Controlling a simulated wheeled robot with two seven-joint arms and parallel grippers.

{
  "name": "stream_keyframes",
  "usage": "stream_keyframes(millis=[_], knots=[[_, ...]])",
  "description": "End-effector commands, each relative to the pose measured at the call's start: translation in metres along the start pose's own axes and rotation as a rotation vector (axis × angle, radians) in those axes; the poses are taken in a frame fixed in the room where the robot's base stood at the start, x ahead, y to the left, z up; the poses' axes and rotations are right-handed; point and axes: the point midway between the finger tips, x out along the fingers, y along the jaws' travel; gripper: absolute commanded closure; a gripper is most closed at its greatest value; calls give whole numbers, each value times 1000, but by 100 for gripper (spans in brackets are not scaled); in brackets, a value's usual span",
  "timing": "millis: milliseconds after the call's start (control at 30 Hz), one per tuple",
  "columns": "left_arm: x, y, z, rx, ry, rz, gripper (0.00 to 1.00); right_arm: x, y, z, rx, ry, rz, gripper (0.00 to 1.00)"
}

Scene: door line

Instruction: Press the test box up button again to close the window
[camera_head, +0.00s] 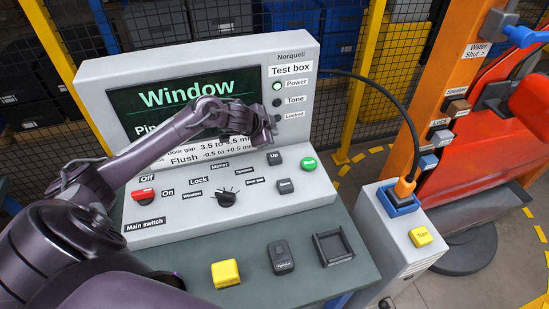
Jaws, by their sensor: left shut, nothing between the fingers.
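The test box (300,42) is a light grey console with a dark screen that reads "Window" in green. Its Up button (275,159) is a small dark square on the sloped panel, with another dark button (285,187) below it. My left gripper (273,135) is shut and empty, just above the Up button in the picture. Whether its fingertips touch the button I cannot tell. The left arm crosses in front of the screen and hides part of its text. The window itself is not recognisable in view. My right gripper is not in view.
A green button (309,164), a black selector knob (226,197) and a red main switch (143,195) sit on the panel. In front are a yellow block (226,273), a dark handheld device (281,258) and an empty dark holder (333,248). A cable runs to a grey cabinet (385,246) at right.

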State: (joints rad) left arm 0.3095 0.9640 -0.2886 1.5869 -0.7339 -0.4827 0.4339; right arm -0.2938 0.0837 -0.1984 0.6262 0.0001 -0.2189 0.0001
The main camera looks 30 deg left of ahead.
Motion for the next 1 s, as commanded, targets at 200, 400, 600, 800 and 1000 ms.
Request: stream_keyframes(millis=[200, 400, 600, 800, 1000], knots=[[25, 18, 18, 1, -1, 0, 100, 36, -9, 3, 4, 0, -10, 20], [42, 31, 31, 0, -1, 0, 100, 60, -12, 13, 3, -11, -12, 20], [52, 38, 38, 0, -1, 1, 100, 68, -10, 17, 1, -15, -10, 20], [53, 38, 38, 0, 0, 0, 100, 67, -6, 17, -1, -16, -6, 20], [52, 38, 38, 0, 0, 1, 100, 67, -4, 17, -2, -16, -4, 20]])
